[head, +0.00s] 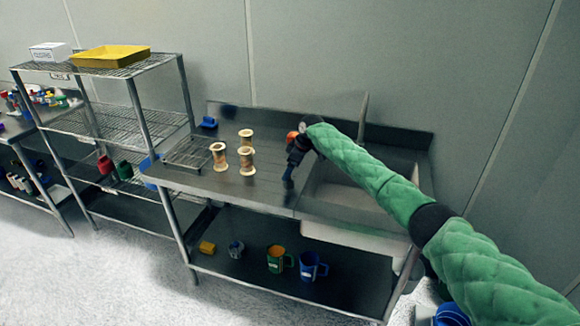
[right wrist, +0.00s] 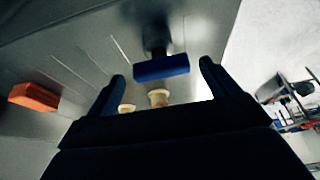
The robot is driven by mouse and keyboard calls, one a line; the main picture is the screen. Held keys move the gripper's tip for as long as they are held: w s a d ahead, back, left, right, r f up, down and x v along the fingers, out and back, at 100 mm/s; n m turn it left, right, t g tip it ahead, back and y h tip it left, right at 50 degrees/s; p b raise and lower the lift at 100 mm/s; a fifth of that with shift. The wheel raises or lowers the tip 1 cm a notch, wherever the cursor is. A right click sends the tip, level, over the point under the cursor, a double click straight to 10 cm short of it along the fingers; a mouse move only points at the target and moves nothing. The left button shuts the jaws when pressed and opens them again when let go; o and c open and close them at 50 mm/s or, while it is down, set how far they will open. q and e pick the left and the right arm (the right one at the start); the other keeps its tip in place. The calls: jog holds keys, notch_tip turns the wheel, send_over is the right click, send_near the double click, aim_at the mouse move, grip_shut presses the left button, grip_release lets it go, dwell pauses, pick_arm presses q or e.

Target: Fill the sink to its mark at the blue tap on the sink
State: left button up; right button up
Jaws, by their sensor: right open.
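The steel sink (head: 345,200) is set into the right half of the counter, its basin partly hidden by my right arm. I cannot see a fill mark or tell the water level. A blue bar on a dark post, which looks like the blue tap (right wrist: 162,68), shows in the right wrist view between and beyond my fingertips, apart from them. An orange bar (right wrist: 34,97) lies to its left. In the head view an orange part (head: 292,136) shows beside my wrist; the blue tap is hidden there. My right gripper (head: 289,180) is open and empty at the sink's left edge.
Three beige spools (head: 246,160) stand on the counter left of my right gripper, beside a wire rack (head: 187,154). A green mug (head: 275,260) and a blue mug (head: 310,267) stand on the lower shelf. A grey wall rises behind the sink.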

jog(key=shift+s+a+f, duration=0.1)
jog(key=shift+a+f, duration=0.05)
jog(key=shift+f, duration=0.15)
pick_arm(q)
jog(key=shift+s+a+f, duration=0.2)
jog(key=shift+a+f, duration=0.05)
jog(key=shift+f, duration=0.1)
pick_arm(e)
jog(key=shift+f, duration=0.25)
jog(key=shift+r, duration=0.1)
jog(key=c, duration=1)
